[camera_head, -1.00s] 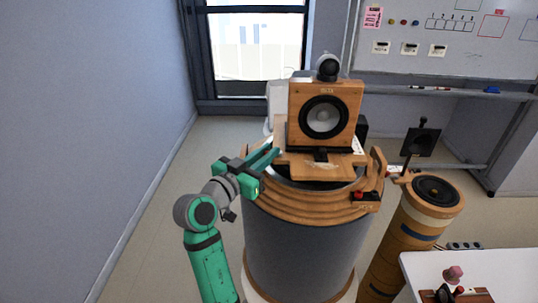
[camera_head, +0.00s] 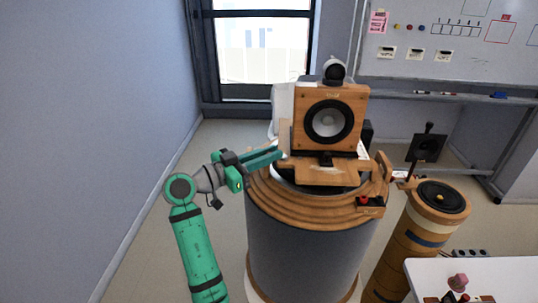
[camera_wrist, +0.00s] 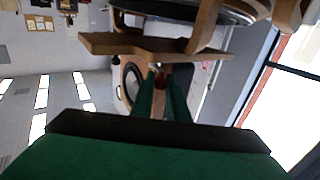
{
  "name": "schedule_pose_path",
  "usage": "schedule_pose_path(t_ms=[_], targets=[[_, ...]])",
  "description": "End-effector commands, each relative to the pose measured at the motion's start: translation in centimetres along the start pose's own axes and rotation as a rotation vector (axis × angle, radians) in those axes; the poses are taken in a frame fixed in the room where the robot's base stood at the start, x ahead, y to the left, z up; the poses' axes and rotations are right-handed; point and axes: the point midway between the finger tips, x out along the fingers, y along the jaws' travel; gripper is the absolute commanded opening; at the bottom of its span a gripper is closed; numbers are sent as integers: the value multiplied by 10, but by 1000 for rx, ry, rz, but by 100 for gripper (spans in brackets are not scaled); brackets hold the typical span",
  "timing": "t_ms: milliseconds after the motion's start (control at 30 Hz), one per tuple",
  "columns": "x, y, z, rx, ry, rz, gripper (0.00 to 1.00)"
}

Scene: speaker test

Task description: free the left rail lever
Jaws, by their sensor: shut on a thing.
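A wooden loudspeaker (camera_head: 330,118) stands on a wooden carriage (camera_head: 335,172) on top of a round drum with stepped wooden rings (camera_head: 318,205). The left rail lever (camera_head: 285,133) shows as a narrow pale wooden upright at the carriage's left side; its lower part is hidden. My green gripper (camera_head: 281,155) reaches in from the left, its fingers nearly level, with the tips at the lever's foot. In the wrist view the fingers (camera_wrist: 160,84) close on a small dark-red piece, apparently part of this lever, just below a wooden plank (camera_wrist: 145,45).
A curved wooden lever (camera_head: 384,164) and a box with red and black knobs (camera_head: 370,204) are on the drum's right. A second speaker column (camera_head: 440,198) and a white table (camera_head: 475,270) stand further right. The floor left of the drum is clear.

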Motion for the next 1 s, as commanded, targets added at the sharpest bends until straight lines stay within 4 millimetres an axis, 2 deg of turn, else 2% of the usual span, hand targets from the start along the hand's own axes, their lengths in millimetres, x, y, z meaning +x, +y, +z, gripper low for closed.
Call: schedule_pose_path(t_ms=[133,167,200,233,500,633,1000], targets=[[1,0,1,-1,-3,-1,0],[1,0,1,-1,-2,0,21],[2,0,1,-1,-2,0,31],[1,0,1,-1,-2,0,33],[0,0,1,-1,-1,-1,33],[-8,-1,1,-1,-1,-3,33],[-74,-4,1,-1,-2,-9,33]])
